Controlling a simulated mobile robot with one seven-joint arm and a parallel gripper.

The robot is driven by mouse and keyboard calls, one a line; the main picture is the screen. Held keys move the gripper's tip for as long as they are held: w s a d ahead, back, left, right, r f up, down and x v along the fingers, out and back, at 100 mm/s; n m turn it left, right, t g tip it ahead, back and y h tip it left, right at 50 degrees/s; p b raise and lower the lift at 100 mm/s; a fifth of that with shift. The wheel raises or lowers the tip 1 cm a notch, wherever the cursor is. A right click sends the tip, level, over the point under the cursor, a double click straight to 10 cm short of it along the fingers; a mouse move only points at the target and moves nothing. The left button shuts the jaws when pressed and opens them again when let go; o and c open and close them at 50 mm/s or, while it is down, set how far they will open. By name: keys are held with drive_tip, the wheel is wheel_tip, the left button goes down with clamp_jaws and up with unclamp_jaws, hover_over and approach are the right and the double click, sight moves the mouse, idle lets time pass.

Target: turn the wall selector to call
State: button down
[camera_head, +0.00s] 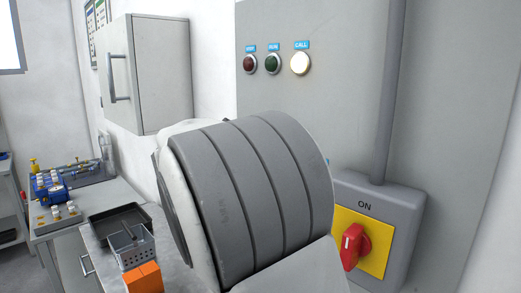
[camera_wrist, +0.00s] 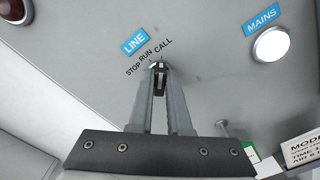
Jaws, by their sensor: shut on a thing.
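The wall selector (camera_wrist: 159,65) sits under a blue LINE label (camera_wrist: 136,41) in the wrist view, with STOP, RUN and CALL printed in an arc above it. My gripper (camera_wrist: 158,71) is shut on its small knob, and the fingertips cover most of it. The exact angle of its pointer is hard to read. In the head view my arm hides the selector and the gripper. The CALL lamp (camera_head: 300,64) on the grey panel glows bright; the red STOP lamp (camera_head: 249,65) and green RUN lamp (camera_head: 272,64) look dark.
A red rotary switch (camera_head: 354,246) on a yellow plate marked ON is at the lower right. A white MAINS lamp (camera_wrist: 271,43) is right of the selector. A wall cabinet (camera_head: 148,74) hangs left. A bench below holds a dark tray (camera_head: 100,222) and an orange block (camera_head: 143,278).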

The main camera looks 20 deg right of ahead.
drive_tip(key=shift+m, duration=0.3)
drive_tip(key=c, duration=0.9)
unclamp_jaws()
drive_tip(key=shift+o, duration=0.2)
drive_tip(key=shift+a, duration=0.1)
drive_tip(key=b+v, duration=0.1)
drive_tip(key=v, duration=1.6)
drive_tip(key=shift+s, duration=0.1)
